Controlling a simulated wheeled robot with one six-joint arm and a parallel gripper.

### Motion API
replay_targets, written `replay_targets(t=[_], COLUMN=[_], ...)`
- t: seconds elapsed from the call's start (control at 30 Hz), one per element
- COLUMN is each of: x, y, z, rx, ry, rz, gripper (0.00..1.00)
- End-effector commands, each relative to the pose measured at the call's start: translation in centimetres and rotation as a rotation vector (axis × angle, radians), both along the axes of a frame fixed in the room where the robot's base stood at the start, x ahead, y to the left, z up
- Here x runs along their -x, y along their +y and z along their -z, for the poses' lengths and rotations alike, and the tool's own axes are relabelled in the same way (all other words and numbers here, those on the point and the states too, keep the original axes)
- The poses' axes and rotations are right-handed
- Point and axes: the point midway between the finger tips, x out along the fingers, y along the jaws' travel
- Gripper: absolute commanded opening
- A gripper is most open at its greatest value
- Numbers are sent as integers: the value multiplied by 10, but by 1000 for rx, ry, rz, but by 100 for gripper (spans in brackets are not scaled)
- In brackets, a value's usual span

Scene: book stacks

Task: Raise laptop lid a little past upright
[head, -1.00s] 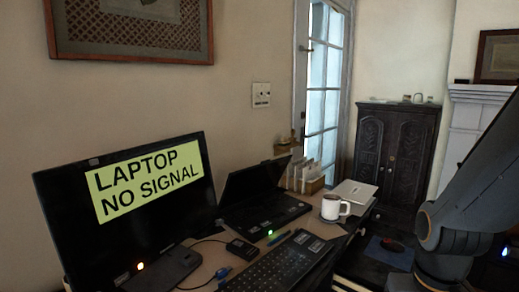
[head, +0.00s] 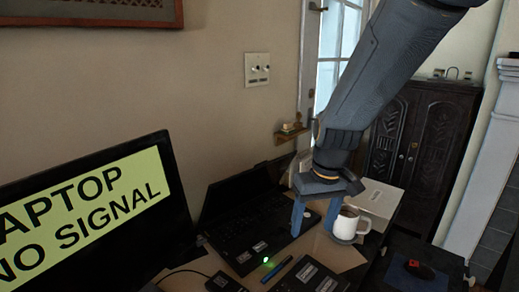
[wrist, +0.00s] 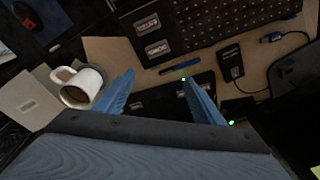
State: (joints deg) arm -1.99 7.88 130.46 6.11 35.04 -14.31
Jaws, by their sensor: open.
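The black laptop (head: 258,226) lies on the desk in the head view, a green light at its front edge. Its dark lid (head: 238,190) is part raised at the back; its exact angle is hard to tell, and my arm hides its right end. My gripper (head: 314,222) points down, open and empty, over the laptop's right end, beside the white mug. In the wrist view my gripper (wrist: 158,82) has its fingers spread with a strip of the dark laptop (wrist: 160,98) between them. The lid cannot be made out there.
The white mug (head: 346,223) of brown drink stands close right of my fingers; it also shows in the wrist view (wrist: 82,86). A monitor (head: 85,215) reads "LAPTOP NO SIGNAL" at left. A keyboard (wrist: 215,22), blue pen (wrist: 180,66) and small black box (wrist: 231,60) lie in front.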

Motion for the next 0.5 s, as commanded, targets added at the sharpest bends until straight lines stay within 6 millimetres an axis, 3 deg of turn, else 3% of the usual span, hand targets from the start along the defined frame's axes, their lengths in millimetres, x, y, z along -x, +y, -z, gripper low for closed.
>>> replay_targets(t=[0.03,0.2,0.33,0.5], x=[-32,-120,-166,-196], y=[12,50,72,88], z=[-27,-89,-125,-148], rx=[-12,-48,-66,-75], ry=[-34,-138,-203,-252], rz=[-59,-253,-365,-444], gripper=[62,62,62,62])
